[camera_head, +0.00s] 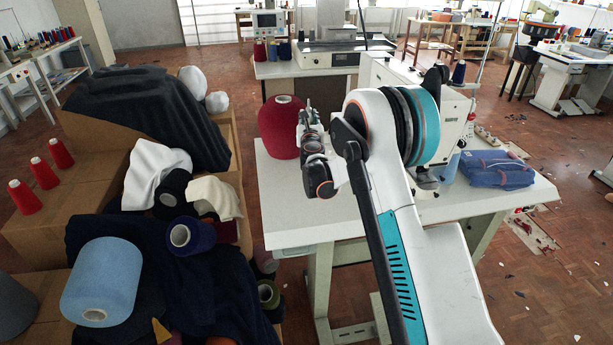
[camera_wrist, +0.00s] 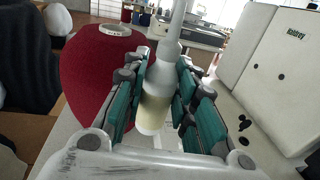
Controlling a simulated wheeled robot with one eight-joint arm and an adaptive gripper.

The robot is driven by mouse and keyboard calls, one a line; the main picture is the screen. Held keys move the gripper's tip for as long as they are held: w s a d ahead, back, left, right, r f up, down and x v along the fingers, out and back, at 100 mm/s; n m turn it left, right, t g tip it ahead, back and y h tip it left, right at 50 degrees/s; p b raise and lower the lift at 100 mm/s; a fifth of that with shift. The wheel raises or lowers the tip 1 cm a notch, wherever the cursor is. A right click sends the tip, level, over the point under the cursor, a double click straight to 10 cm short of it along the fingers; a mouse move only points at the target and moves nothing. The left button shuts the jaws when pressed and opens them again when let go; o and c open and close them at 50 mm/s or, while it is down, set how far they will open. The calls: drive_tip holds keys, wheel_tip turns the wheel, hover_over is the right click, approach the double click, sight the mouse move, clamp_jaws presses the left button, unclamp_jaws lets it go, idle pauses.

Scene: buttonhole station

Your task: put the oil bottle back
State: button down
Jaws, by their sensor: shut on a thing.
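The oil bottle (camera_wrist: 155,92) is a pale translucent bottle with a white spout and yellowish liquid low inside. It stands upright in the wrist view between the green-padded fingers of my gripper (camera_wrist: 165,85), which is shut on it. In the head view my gripper (camera_head: 308,125) is over the left part of the white sewing table (camera_head: 290,222), just right of a large dark red thread cone (camera_head: 277,118). The bottle is mostly hidden there by my gripper and arm. The red cone also shows close on the left in the wrist view (camera_wrist: 88,85). I cannot tell whether the bottle touches the tabletop.
The sewing machine's white body (camera_wrist: 275,75) rises on the right. Folded blue cloth (camera_head: 496,168) lies on the table's right side. Boxes heaped with dark fabric (camera_head: 150,110) and yarn cones stand left. The table's front left is clear.

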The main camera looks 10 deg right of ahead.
wheel_tip(320, 180, down, 19)
drive_tip(key=b, duration=0.6)
drive_tip(key=shift+f, duration=0.2)
drive_tip(key=shift+r, duration=0.1)
drive_tip(key=c, duration=1.3)
unclamp_jaws()
